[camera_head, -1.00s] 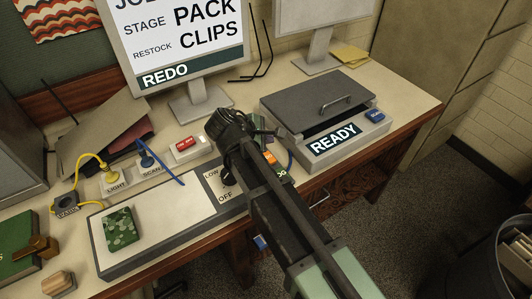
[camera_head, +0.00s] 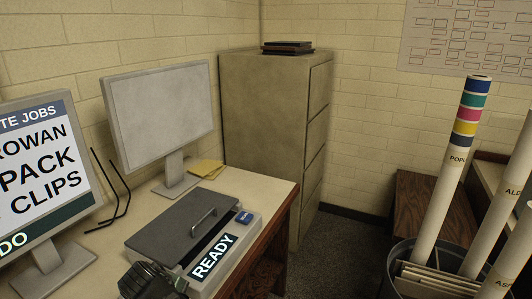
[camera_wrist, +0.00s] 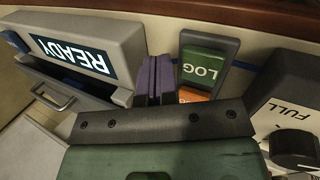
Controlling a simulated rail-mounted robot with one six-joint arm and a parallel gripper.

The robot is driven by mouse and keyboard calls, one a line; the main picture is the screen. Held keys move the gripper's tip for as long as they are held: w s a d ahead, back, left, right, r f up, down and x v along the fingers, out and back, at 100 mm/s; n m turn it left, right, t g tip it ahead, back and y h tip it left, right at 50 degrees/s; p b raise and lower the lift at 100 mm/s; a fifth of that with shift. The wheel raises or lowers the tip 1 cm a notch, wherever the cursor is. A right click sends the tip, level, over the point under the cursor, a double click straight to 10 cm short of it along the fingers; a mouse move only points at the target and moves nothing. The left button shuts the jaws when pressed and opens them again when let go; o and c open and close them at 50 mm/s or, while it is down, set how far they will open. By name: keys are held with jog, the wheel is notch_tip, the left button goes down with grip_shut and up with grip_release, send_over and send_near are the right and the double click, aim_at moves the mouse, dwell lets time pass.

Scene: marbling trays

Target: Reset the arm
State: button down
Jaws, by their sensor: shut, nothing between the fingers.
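My gripper (camera_wrist: 157,68) shows in the wrist view as two dark purple fingers pressed together, with nothing between them. They point down at the desk, between the READY machine and a small block with a green LOG label (camera_wrist: 204,66). In the head view only the dark ribbed end of my arm shows at the bottom edge, in front of the READY machine; the fingers cannot be made out there. The READY machine (camera_head: 226,262) has a grey lid (camera_head: 180,225) with a handle, and the lid looks closed. It also shows in the wrist view (camera_wrist: 118,38).
A bin (camera_head: 402,268) of tall tubes (camera_head: 455,190) is at the right, with floor between.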

jog(key=w+d+f+m+g+y, duration=0.1)
jog(key=d+m, duration=0.6)
jog(key=d, duration=1.3)
jog(key=w+d+m+g+y, duration=0.1)
jog(key=d+m, duration=0.6)
jog(key=d, duration=1.3)
jog(key=shift+w+d+f+m+g, duration=0.15)
jog(key=shift+w+f+m+g, duration=0.3)
jog(key=shift+g, duration=0.75)
jog(key=shift+r, duration=0.1)
